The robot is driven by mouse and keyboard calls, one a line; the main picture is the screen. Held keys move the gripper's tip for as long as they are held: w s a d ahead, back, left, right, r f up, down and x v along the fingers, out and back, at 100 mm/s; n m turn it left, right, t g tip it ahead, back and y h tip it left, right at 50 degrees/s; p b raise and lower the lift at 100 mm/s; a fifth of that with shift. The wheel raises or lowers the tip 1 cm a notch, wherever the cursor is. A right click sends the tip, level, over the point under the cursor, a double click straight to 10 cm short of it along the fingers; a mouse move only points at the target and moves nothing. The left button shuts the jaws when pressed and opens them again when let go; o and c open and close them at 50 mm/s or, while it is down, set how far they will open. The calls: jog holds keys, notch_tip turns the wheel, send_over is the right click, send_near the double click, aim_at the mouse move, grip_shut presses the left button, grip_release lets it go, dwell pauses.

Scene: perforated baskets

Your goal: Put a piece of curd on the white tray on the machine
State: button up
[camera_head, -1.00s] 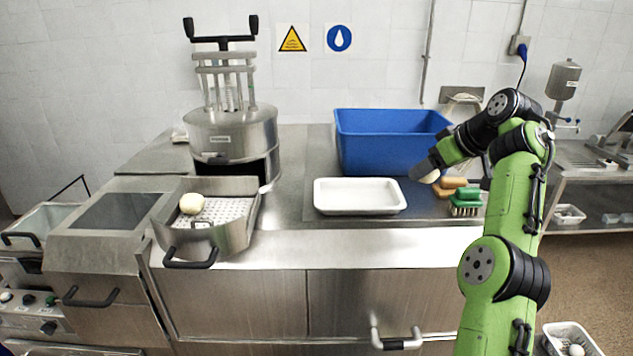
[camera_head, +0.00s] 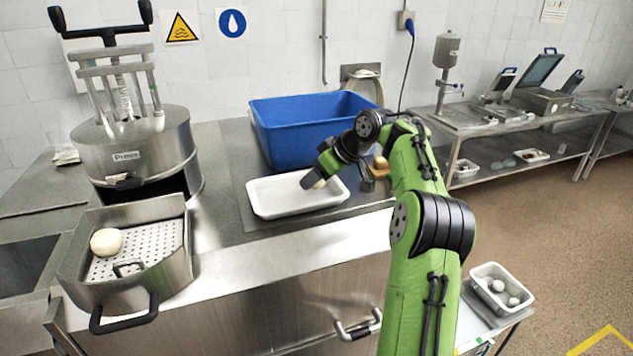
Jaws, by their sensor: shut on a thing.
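The white tray (camera_head: 275,207) lies flat on the steel worktop, in front of the blue tub; it looks empty. My gripper (camera_head: 316,182) is over the right part of the tray, pointing down and to the left. It is shut on a small pale piece of curd (camera_head: 319,184), mostly hidden by the fingers. I cannot tell whether the curd touches the tray. Another round pale piece (camera_head: 106,242) sits in the perforated steel basket (camera_head: 172,285) at the left.
A blue tub (camera_head: 290,140) stands behind the tray. A steel press (camera_head: 135,150) with black handles stands at the back left. A white container (camera_head: 483,272) with pale pieces is low at the right. A steel table (camera_head: 490,125) stands further back on the right.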

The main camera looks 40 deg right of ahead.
jog(key=shift+s+f, duration=0.15)
jog(key=shift+f, duration=0.8)
jog(key=o, duration=1.2)
